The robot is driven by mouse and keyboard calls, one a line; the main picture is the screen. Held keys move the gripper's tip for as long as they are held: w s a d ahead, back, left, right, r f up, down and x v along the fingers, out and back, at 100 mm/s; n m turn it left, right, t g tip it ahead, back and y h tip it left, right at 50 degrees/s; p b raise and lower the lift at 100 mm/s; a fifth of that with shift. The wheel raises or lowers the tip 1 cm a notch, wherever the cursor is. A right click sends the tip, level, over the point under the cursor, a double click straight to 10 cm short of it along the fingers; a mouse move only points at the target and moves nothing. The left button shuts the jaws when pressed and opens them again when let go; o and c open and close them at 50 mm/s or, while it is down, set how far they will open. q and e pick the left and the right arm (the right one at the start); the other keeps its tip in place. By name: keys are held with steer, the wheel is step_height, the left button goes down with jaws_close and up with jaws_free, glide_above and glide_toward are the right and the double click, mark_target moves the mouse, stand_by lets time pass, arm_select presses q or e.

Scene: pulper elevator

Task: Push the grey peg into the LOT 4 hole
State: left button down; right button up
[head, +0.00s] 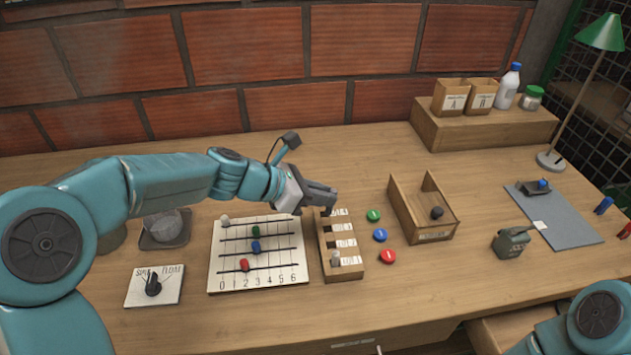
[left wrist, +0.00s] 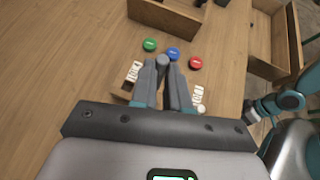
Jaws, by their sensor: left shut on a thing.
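My left gripper (head: 328,196) reaches over the far end of a narrow wooden peg block (head: 326,262) with white labels along its right side. In the left wrist view the fingers (left wrist: 163,68) are shut on the grey peg (left wrist: 163,60), whose rounded end shows between the tips. The fingers hide much of the block there, and I cannot tell whether the peg touches it. A pale peg (head: 335,257) stands at the block's near end.
A slider board (head: 215,285) lies left of the block, beside a dial plate (head: 135,297). Green (head: 374,215), blue (head: 380,235) and red (head: 388,257) discs lie to its right, before an open wooden tray (head: 405,212). The front tabletop is clear.

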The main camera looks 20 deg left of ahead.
arm_select(q)
steer(key=w+n+t, duration=0.1)
steer(key=w+a+n+t, duration=0.1)
steer(key=w+a+r+n+t+y, duration=0.1)
steer(key=t, duration=0.1)
steer(key=shift+w, duration=0.2)
steer(key=shift+s+r+b, duration=0.1)
steer(key=shift+b, duration=0.25)
steer(key=shift+f+b, duration=3.9)
steer(key=shift+f, duration=0.05)
steer(key=c, duration=1)
jaws_free()
steer(key=shift+c, duration=0.2)
steer(key=p+v, duration=0.3)
steer(key=v, duration=1.3)
steer(key=shift+s+r, duration=0.15)
steer(key=shift+r, duration=0.05)
